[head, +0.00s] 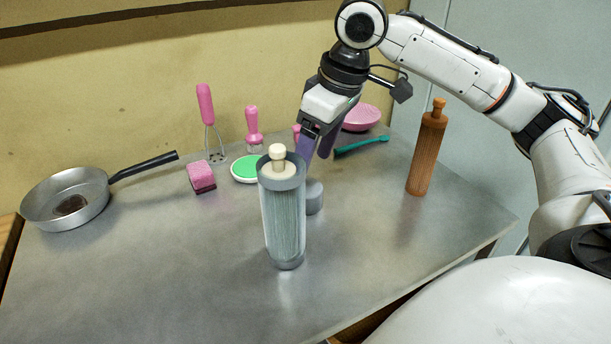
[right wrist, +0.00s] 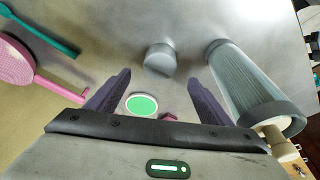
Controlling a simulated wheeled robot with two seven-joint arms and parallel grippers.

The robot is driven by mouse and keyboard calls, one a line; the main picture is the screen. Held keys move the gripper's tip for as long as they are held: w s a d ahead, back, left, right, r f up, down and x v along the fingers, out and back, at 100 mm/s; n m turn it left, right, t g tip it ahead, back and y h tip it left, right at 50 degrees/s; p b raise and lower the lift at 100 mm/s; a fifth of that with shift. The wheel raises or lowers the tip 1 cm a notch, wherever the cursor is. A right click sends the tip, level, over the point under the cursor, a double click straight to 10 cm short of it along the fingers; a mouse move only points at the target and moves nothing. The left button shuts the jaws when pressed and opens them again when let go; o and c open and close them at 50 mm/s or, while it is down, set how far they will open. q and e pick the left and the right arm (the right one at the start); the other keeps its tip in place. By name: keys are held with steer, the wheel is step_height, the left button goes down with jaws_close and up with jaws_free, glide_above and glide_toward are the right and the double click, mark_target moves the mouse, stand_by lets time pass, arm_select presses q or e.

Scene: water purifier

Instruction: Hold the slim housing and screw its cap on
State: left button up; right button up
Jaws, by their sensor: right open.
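The slim housing (head: 284,222) is a clear grey-blue cylinder standing upright on the table, with a grey rim and a cream core with a knob (head: 277,155) protruding from its open top. It also shows in the right wrist view (right wrist: 245,80). The grey round cap (head: 315,198) sits on the table just behind and right of the housing, partly hidden by it in the head view. In the right wrist view the cap (right wrist: 160,59) lies ahead between my fingers. My right gripper (head: 318,152) is open and empty, above and behind the cap. My left gripper is out of view.
A brown ribbed cylinder (head: 427,152) stands at the right. A pan (head: 68,198), pink sponge (head: 201,177), pink-handled utensils, a green-topped round item (head: 246,168), teal brush (head: 362,145) and pink strainer (head: 361,117) lie along the back. The front table area is clear.

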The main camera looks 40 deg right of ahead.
steer(key=shift+x, duration=1.15)
steer(key=b+x, duration=0.1)
steer(key=x, duration=0.4)
steer(key=shift+s+d+f+b, duration=0.1)
steer(key=shift+s+f+b, duration=0.05)
steer(key=shift+b, duration=0.25)
steer(key=c, duration=1.1)
